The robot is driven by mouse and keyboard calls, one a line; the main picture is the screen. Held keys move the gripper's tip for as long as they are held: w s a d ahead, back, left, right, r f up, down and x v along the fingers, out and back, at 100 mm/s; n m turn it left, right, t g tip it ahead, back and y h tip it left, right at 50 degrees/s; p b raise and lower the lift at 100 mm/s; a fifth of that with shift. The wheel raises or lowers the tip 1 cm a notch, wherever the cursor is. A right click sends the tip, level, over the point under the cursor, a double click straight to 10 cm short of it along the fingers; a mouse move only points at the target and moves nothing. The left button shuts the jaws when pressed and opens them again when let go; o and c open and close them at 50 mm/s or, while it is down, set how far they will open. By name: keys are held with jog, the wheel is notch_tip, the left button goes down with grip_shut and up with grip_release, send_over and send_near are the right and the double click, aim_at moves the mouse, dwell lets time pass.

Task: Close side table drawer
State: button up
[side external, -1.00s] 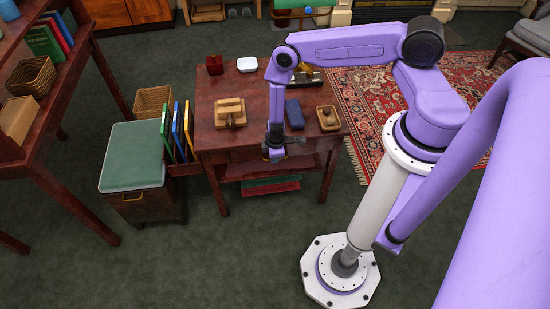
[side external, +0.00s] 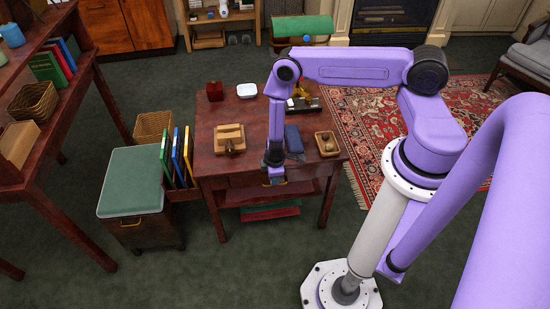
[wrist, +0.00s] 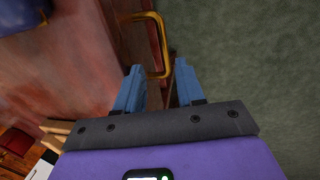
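The side table (side external: 208,166) is dark reddish wood, with a drawer (side external: 245,181) under the front edge of its top. My gripper (side external: 275,181) points down just in front of the drawer front. In the wrist view, my gripper (wrist: 157,88) has its two blue fingers apart with nothing held between them. The brass drawer handle (wrist: 164,45) shows just beyond the fingertips, apart from them as far as I can tell. My arm hides part of the drawer front in the side view, and I cannot tell how far the drawer stands out.
On the tabletop are a wooden block set (side external: 230,138), a blue case (side external: 293,138), a wooden tray (side external: 327,143), a white dish (side external: 247,91) and a red box (side external: 215,91). A green-topped cabinet (side external: 132,180) and upright folders (side external: 176,155) stand left. The carpet in front is clear.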

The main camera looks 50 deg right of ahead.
notch_tip(320, 180, up, 13)
jog(key=s+a, duration=0.1)
jog(key=s, duration=0.1)
jog(key=shift+a, duration=0.3)
jog(key=shift+w, duration=0.1)
jog(key=a+r+t, duration=0.1)
jog(key=a+r, duration=0.3)
jog(key=r, duration=0.7)
jog(key=a+r+t, duration=0.2)
jog(key=a+r, duration=0.1)
jog(key=r, duration=0.7)
jog(key=s+r+n+g+y, duration=0.1)
jog(key=s+r+g, duration=0.1)
jog(key=s+r, duration=0.4)
jog(key=s+r+n+g+y, duration=0.1)
jog(key=s+r, duration=0.5)
jog(key=s, duration=1)
jog(key=shift+s+a+r+n+g, duration=0.25)
jog(key=shift+r+n+g, duration=0.15)
jog(key=shift+n+g, duration=0.3)
